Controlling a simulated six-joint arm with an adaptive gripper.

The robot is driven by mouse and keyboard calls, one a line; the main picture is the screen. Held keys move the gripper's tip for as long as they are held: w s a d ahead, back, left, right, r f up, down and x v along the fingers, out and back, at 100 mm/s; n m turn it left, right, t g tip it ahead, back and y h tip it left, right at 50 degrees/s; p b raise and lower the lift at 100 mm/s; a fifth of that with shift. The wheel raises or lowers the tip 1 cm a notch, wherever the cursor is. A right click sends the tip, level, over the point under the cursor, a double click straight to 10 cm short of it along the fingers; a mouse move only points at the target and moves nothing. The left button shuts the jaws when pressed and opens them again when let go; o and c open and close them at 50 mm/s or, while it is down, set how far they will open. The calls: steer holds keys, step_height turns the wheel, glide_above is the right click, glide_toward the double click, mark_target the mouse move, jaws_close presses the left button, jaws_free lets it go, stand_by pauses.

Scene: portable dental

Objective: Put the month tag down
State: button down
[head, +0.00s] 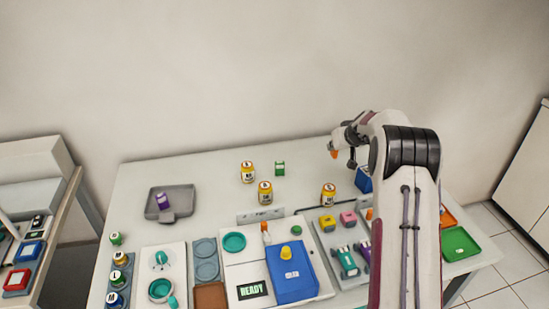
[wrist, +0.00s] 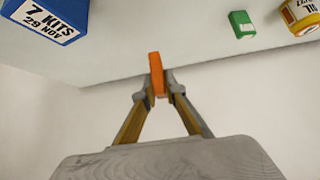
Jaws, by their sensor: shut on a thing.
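My gripper (head: 336,148) is up in the air near the back of the table, on the right side in the head view. In the wrist view my gripper (wrist: 157,86) is shut on a small flat orange piece, the month tag (wrist: 155,66). The tag also shows as a small orange spot (head: 333,154) in the head view. No writing on it can be read. It appears clear of the table and touches nothing but the fingers. A blue box (wrist: 40,17) marked "7 KITS 29 NOV" stands nearby; it also shows partly behind my arm (head: 363,181).
Yellow jars (head: 328,194) and a green block (head: 280,168) stand along the back of the table (head: 210,172). A grey tray (head: 183,196) holds a purple piece. A blue block (head: 290,270), coloured blocks and a green tray (head: 460,244) are nearer. Bare tabletop lies around the green block.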

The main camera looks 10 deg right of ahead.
steer(key=w+a+n+y, duration=0.2)
steer(key=w+a, duration=0.1)
steer(key=a, duration=1.2)
steer(key=n+g+y, duration=0.3)
steer(key=n+y, duration=0.1)
steer(key=n, duration=0.3)
glide_above(186, 202)
steer(key=shift+r+y, duration=0.3)
steer(key=shift+r, duration=0.1)
steer(key=shift+f, duration=0.15)
steer(key=shift+f, duration=3)
steer(key=shift+f, duration=1.9)
